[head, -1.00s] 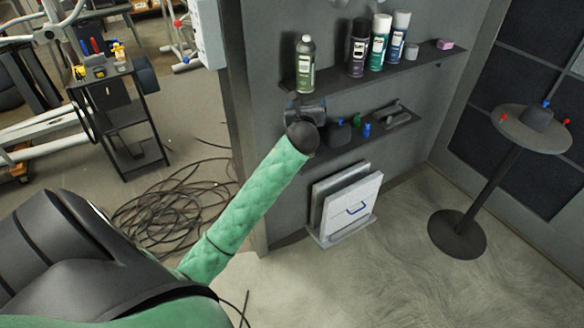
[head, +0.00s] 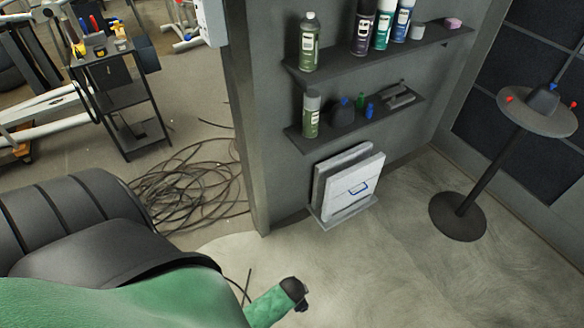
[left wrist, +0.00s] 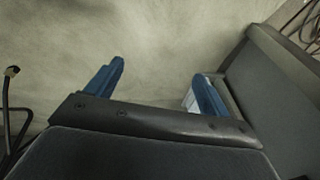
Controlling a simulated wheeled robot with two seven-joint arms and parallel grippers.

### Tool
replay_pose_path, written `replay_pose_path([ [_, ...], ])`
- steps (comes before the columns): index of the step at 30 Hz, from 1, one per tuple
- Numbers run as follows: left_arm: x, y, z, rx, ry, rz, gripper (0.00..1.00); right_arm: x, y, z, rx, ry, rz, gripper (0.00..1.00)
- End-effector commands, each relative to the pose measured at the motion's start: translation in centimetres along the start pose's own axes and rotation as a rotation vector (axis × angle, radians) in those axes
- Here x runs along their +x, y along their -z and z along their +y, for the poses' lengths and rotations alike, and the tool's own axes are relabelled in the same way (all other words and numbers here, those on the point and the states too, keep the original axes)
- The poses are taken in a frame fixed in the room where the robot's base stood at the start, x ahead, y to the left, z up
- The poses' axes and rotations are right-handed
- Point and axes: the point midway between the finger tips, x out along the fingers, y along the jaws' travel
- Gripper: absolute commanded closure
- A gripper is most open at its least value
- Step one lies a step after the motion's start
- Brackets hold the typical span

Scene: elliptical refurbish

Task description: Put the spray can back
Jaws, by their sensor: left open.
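A green spray can (head: 311,115) with a grey cap stands upright at the left end of the lower wall shelf (head: 350,130) in the head view. Nothing is touching it from my side. A similar green can (head: 309,45) stands on the upper shelf (head: 370,60), with several other spray cans (head: 381,28) to its right. My left gripper (head: 299,294) is low over the floor, well below and apart from the shelves. In the left wrist view its blue fingers are spread with nothing between them (left wrist: 158,82). My right gripper is not in view.
Small bottles (head: 342,112) and a blue item (head: 369,110) sit on the lower shelf. A panel holder (head: 350,185) is mounted below the shelves. A round table (head: 515,112) stands at right. Coiled cables (head: 190,180) lie at left. The floor at centre right is clear.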

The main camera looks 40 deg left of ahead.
Motion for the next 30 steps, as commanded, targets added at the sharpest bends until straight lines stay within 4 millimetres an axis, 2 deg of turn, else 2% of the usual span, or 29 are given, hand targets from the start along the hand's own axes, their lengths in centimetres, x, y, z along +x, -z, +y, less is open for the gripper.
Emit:
replay_pose_path([
  [1,0.7,-2.1,2.7,-0.081,-0.041,-0.029,0.19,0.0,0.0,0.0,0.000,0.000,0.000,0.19],
  [3,1.3,-4.2,5.5,-0.183,-0.082,-0.061,0.19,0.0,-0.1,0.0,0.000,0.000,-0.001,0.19],
  [6,1.7,-6.2,8.1,-0.283,-0.117,-0.096,0.19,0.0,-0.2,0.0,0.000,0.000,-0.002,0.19],
  [9,1.9,-7.1,9.3,-0.333,-0.133,-0.113,0.19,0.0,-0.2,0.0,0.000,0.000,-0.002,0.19],
  [30,1.9,-7.2,9.5,-0.342,-0.135,-0.116,0.19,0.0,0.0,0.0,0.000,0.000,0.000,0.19],
])
